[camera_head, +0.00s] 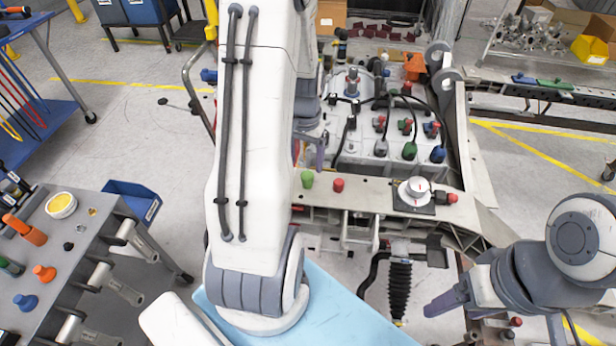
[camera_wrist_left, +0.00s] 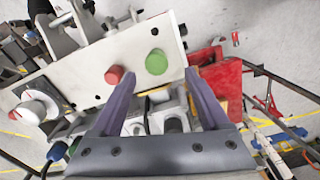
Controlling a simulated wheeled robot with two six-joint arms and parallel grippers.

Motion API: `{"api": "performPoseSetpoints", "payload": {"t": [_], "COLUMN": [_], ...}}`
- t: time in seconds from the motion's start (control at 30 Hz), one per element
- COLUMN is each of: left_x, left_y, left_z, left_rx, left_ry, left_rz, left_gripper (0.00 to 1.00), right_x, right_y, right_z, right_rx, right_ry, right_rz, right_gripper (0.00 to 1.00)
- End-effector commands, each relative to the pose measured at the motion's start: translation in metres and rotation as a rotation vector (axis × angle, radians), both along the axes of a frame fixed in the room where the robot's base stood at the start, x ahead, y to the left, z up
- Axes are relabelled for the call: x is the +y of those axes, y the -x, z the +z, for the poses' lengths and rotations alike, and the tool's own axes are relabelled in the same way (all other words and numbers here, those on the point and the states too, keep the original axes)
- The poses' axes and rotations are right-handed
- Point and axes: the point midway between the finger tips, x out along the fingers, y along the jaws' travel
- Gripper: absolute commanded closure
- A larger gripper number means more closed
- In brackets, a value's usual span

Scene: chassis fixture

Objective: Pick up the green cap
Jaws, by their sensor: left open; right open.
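The green cap (camera_head: 307,179) stands on the pale chassis beam (camera_head: 375,195), left of a red cap (camera_head: 338,185). In the left wrist view the green cap (camera_wrist_left: 156,62) is just beyond and between my open left fingertips (camera_wrist_left: 159,76), with the red cap (camera_wrist_left: 114,75) to its left. Nothing is between the fingers. In the head view my left arm covers much of the middle, and only a purple part of the left gripper (camera_head: 316,150) shows beside it. My right gripper (camera_head: 446,301) is at lower right, away from the cap, and its fingers overlap in view.
A grey side table (camera_head: 85,235) at left holds orange, blue and dark green parts. A light blue panel (camera_head: 330,310) lies in front.

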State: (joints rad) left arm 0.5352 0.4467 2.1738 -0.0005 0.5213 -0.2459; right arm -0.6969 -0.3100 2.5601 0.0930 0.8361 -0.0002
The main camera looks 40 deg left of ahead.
Motion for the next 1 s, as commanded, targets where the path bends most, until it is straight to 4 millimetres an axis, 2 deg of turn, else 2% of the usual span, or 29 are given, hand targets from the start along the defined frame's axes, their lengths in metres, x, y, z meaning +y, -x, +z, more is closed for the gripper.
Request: {"api": "performPoseSetpoints", "payload": {"t": [0.27, 0.5, 0.63, 0.83, 0.87, 1.0], "left_x": [-0.003, -0.005, -0.005, -0.005, -0.005, -0.005], "left_y": [0.000, -0.001, -0.002, -0.002, -0.002, -0.002], "left_z": [-0.022, -0.055, -0.063, -0.063, -0.063, -0.063], "left_rx": [0.005, 0.005, 0.001, -0.001, -0.001, 0.000], "left_ry": [0.002, 0.002, 0.001, 0.000, 0.000, 0.000], "left_rz": [-0.002, -0.001, -0.001, -0.001, -0.001, -0.001], "left_gripper": [0.21, 0.21, 0.21, 0.21, 0.29, 0.83], "right_x": [0.000, 0.000, 0.000, 0.000, 0.000, 0.000], "right_y": [0.000, 0.000, 0.000, 0.000, 0.000, 0.000], "right_z": [0.007, 0.015, 0.015, 0.015, 0.015, 0.015], "right_rx": [0.000, 0.000, 0.000, 0.000, 0.000, 0.000], "right_ry": [0.000, 0.000, 0.000, 0.000, 0.000, 0.000], "right_rz": [0.000, -0.001, -0.001, -0.001, -0.001, -0.001], "right_gripper": [0.31, 0.31, 0.31, 0.31, 0.31, 0.31]}}
